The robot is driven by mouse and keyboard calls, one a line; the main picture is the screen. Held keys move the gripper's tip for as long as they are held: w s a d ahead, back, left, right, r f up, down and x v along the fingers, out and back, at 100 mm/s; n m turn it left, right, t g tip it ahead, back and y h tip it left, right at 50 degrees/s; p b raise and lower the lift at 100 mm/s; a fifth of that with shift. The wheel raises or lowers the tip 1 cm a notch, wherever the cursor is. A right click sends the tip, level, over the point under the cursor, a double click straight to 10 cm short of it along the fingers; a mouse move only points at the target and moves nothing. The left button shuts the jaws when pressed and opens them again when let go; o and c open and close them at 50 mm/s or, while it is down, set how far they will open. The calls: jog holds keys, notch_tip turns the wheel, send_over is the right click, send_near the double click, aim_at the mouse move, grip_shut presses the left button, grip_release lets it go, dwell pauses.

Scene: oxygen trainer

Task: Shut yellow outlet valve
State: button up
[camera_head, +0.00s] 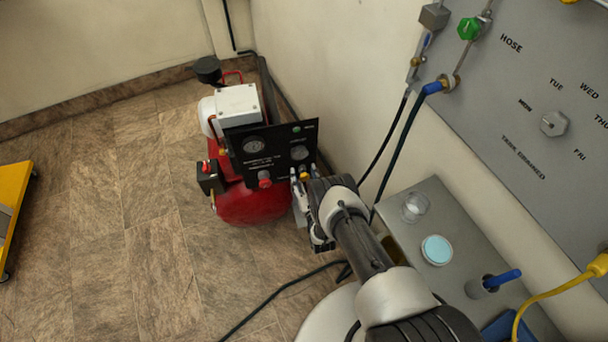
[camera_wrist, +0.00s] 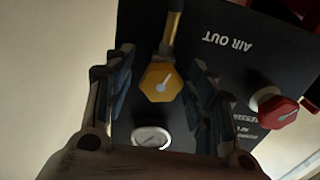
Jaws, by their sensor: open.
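The yellow outlet valve (camera_wrist: 161,82) is a hexagonal knob with a pale pointer mark, on the black panel (camera_wrist: 225,65) under a brass pipe. In the wrist view it sits between the two fingers of my gripper (camera_wrist: 158,68), with visible space on both sides. My gripper is open and holds nothing. In the head view a small yellow knob (camera_head: 304,176) shows at the panel's lower right edge, beside my arm. My arm hides part of that area, and the fingertips are hard to make out there.
A red knob (camera_wrist: 277,108) sits beside the yellow valve, near the "AIR OUT" label. A round gauge (camera_wrist: 151,137) is close by. The panel stands on a red compressor tank (camera_head: 245,205). A grey bench (camera_head: 440,205) and wall panel (camera_head: 510,100) are at right. Floor at left is mostly clear.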

jog(key=v, duration=1.2)
